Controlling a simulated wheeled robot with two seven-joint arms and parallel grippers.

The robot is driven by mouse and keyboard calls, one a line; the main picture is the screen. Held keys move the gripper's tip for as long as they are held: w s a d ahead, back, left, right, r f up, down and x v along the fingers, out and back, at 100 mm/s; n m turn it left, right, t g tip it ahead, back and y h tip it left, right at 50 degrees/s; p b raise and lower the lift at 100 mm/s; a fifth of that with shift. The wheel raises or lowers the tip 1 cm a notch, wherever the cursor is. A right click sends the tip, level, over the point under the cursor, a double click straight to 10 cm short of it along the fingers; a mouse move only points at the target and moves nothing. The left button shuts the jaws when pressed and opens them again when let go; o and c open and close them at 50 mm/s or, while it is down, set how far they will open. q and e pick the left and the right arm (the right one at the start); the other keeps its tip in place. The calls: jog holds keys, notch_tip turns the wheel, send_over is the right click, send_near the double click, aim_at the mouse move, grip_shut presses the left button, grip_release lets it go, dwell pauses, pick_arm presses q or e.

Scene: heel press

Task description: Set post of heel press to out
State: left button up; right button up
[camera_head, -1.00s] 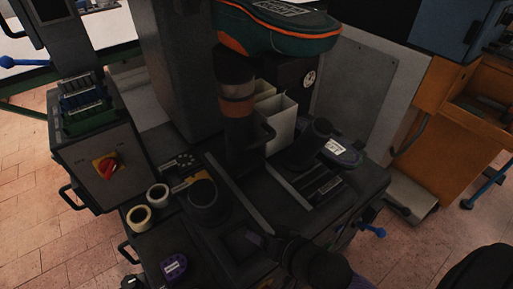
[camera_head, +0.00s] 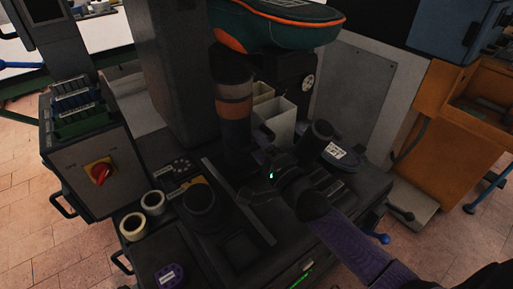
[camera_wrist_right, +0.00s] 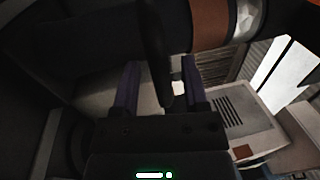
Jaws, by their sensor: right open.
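The heel press post (camera_head: 235,108) stands upright in the middle of the head view, a dark column with orange-brown and grey bands. A dark green and orange padded head (camera_head: 280,25) sits above it. My right gripper (camera_head: 258,160) is beside the post's lower part, its fingertips hard to see in the head view. In the right wrist view its two purple fingers (camera_wrist_right: 158,80) are apart, with a dark bar (camera_wrist_right: 156,45) reaching between them; it looks like the post's handle. I cannot tell if they touch. My left gripper is not in view.
A control box with a red knob (camera_head: 101,172) stands at left. Tape rolls (camera_head: 143,214) and a dark cup (camera_head: 201,203) are on the bench. White bins (camera_head: 278,118) stand behind the post, and a dark cylinder (camera_head: 318,137) stands to its right.

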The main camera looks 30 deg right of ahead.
jog(key=shift+w+r, duration=0.1)
jog(key=shift+w, duration=0.15)
grip_shut()
dwell(0.6)
dwell(0.3)
dwell(0.4)
